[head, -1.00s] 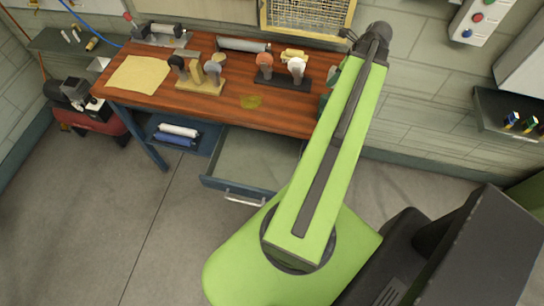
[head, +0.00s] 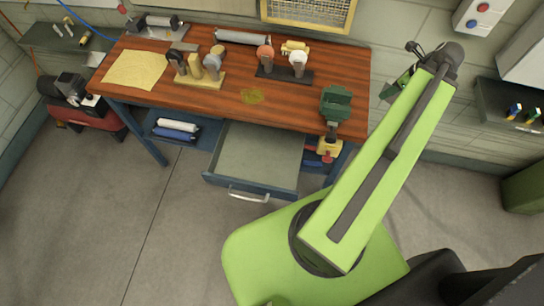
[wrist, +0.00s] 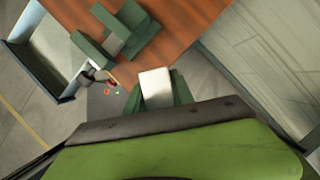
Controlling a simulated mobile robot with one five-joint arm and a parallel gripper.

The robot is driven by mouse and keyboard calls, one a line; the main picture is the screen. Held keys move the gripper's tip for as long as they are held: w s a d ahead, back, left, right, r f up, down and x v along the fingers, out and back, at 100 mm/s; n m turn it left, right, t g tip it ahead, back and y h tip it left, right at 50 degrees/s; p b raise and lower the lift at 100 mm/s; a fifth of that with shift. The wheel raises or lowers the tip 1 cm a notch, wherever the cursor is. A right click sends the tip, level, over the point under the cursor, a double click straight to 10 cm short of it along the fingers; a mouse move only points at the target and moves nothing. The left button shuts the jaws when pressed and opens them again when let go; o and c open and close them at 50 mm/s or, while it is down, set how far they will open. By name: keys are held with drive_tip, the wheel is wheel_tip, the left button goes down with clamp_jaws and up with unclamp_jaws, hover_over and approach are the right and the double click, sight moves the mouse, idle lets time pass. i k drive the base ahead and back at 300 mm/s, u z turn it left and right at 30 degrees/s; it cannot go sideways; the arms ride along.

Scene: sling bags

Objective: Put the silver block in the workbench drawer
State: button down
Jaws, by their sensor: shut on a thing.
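The silver block (wrist: 155,82) is a pale, flat-faced block in the wrist view, held between the green jaws of my gripper (wrist: 160,92). My gripper is shut on it. In the head view my gripper (head: 396,86) is right of the workbench and mostly hidden behind my arm; I cannot make out the block there. The workbench drawer (head: 262,187) is pulled out under the front of the bench, with a metal handle and an empty-looking inside. It also shows at the upper left of the wrist view (wrist: 67,96), apart from my gripper.
The wooden workbench (head: 215,106) carries a green vise (head: 336,102) at its right front corner, near the drawer. Racks of tools stand along its back. A lower shelf (head: 158,122) lies left of the drawer. The floor before the drawer is clear.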

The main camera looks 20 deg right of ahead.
sight(260, 158)
drive_tip(key=k, duration=1.15)
drive_tip(key=u, duration=1.3)
drive_tip(key=i, duration=1.05)
drive_tip(key=z, duration=0.15)
